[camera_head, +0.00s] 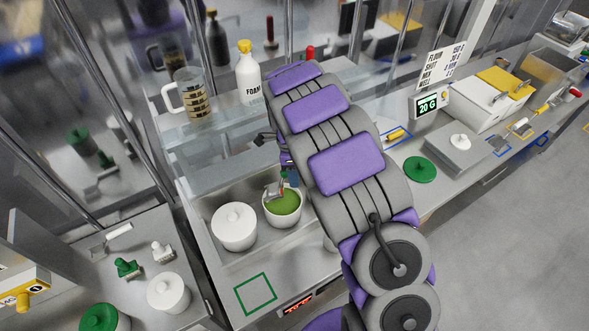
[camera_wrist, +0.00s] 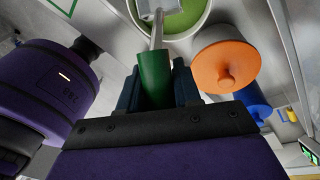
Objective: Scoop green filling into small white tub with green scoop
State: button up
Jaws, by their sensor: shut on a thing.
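My gripper (camera_wrist: 155,92) is shut on the green handle of the scoop (camera_wrist: 154,76). In the wrist view its metal shaft reaches up to a metal head over the green filling (camera_wrist: 183,14). In the head view a white tub (camera_head: 269,220) holds the green filling (camera_head: 284,202), and the metal scoop head (camera_head: 273,190) is at the tub's left rear, over or in the filling; I cannot tell which. My gripper (camera_head: 291,176) is just above this tub, largely hidden by my arm. I cannot tell which vessel is the small white tub; a small white piece (camera_head: 460,141) stands on the grey scale.
A lidded white tub (camera_head: 234,228) stands left of the filling. An orange lid (camera_wrist: 225,66) and a blue lid (camera_wrist: 253,97) are close by in the wrist view. A display (camera_head: 428,104) reads 20 G. A green square outline (camera_head: 237,292) on the counter is empty.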

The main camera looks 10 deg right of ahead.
jog(key=w+b+x, duration=0.1)
jog(key=x, duration=0.6)
jog(key=shift+w+d+f+b, duration=0.25)
jog(key=shift+f+b, duration=0.15)
jog(key=shift+f, duration=0.1)
jog(key=shift+a, duration=0.25)
jog(key=shift+d, duration=0.15)
dwell(0.3)
jog(key=shift+r, duration=0.15)
jog(key=shift+s+d+r+p+v, duration=0.15)
jog(key=shift+s+p+v, duration=0.15)
jog(key=shift+v, duration=1.3)
jog(key=shift+s+d+p+v, duration=0.15)
jog(key=shift+s+p+v, duration=0.15)
jog(key=shift+v, duration=1.3)
jog(key=shift+s+d+r+p+v, duration=0.1)
jog(key=shift+s+p+v, duration=0.15)
jog(key=shift+v, duration=1.3)
jog(key=shift+s, duration=0.1)
